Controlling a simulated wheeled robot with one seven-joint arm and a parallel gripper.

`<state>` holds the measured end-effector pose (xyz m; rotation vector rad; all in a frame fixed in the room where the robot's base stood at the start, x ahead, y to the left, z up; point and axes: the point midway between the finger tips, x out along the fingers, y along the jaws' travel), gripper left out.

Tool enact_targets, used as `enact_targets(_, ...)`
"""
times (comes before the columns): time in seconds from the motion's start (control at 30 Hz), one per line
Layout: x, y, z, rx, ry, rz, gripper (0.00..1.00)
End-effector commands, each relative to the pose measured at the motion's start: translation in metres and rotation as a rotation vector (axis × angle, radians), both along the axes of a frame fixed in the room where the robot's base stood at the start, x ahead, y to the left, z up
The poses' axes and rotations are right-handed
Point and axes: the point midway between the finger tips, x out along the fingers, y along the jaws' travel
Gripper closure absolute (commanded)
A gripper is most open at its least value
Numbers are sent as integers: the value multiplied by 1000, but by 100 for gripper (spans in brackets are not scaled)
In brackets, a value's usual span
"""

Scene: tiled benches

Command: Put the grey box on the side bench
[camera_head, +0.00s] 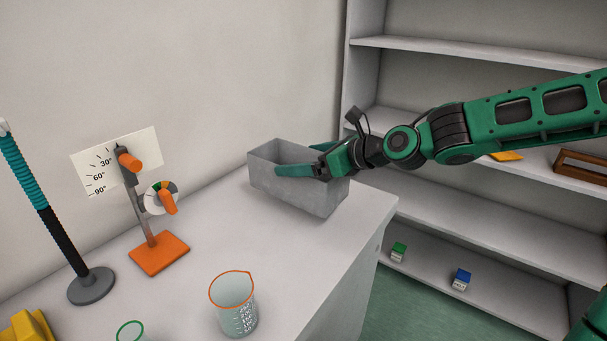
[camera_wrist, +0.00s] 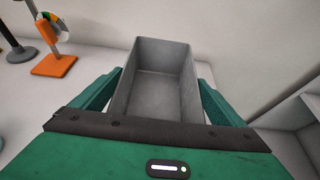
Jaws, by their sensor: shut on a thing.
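The grey box (camera_head: 302,195) is an open-topped, empty bin at the far right end of the white bench (camera_head: 240,235). It looks upright, and its underside appears at or very near the bench top; I cannot tell whether it touches. My gripper (camera_head: 300,172) reaches in from the right and is shut on the box, with one green finger on each long side. In the wrist view the box (camera_wrist: 160,85) sits between both fingers, its inside bare. The lower part of its far side is hidden.
An orange-based stand with a dial (camera_head: 160,252), a teal-and-black rod on a round base (camera_head: 92,286) and an orange-rimmed beaker (camera_head: 233,305) stand on the bench to the left and front. Shelves (camera_head: 470,225) with small blocks are at the right. Bare bench lies between stand and box.

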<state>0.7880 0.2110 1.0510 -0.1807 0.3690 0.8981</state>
Motion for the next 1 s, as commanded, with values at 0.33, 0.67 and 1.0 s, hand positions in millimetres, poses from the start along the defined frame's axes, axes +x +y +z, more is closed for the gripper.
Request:
enact_targets(0.33,18,-1,-15,2,-1,2,50)
enact_targets(0.67,18,-2,-50,2,0,1,50)
enact_targets(1.0,18,-3,-52,1,0,-1,0)
